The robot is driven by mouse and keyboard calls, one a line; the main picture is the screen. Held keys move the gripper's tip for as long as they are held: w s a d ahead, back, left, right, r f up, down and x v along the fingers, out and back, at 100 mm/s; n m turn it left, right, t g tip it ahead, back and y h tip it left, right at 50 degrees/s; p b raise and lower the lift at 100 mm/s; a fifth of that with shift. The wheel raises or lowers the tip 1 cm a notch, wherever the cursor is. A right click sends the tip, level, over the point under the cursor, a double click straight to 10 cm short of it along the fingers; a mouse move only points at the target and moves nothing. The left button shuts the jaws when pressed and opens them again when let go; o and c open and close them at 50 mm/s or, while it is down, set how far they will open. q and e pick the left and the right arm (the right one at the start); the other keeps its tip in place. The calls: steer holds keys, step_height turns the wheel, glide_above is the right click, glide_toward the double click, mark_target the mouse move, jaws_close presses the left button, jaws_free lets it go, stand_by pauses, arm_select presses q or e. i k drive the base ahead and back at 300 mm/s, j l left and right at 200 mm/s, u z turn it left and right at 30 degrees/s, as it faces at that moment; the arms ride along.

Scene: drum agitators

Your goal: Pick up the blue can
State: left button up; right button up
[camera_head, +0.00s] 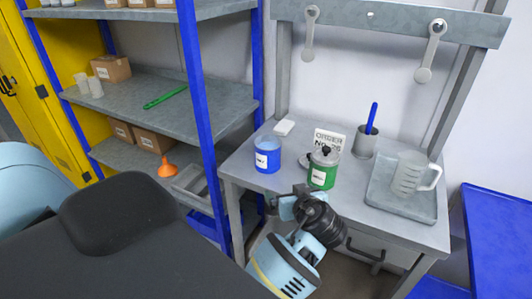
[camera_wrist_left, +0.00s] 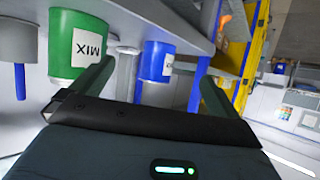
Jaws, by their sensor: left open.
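The blue can (camera_head: 267,160) with a white label stands upright on the grey workbench (camera_head: 243,168), near its left front corner. It also shows in the left wrist view (camera_wrist_left: 155,62), ahead of the spread fingers, with a gap between it and them. A green can (camera_head: 322,172) with a white label and a grey lid stands to its right. It also shows in the left wrist view (camera_wrist_left: 70,48), beside one finger. My left gripper (camera_head: 287,205) is open and empty at the bench's front edge, in front of both cans. My right gripper is out of view.
A grey tray (camera_head: 425,213) with a clear jug (camera_head: 408,175) stands at the bench's right. A cup (camera_head: 364,145) with a blue-handled tool and a small sign (camera_head: 330,138) stand behind the cans. A shelf with blue posts (camera_head: 195,75) rises at left.

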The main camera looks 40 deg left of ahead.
mark_target(268, 147)
steer(key=i+j, duration=0.15)
steer(key=j, duration=0.2)
steer(key=i+j, duration=0.15)
steer(key=j, duration=0.2)
steer(key=i+j, duration=0.2)
steer(key=j, duration=0.15)
steer(key=z, duration=0.05)
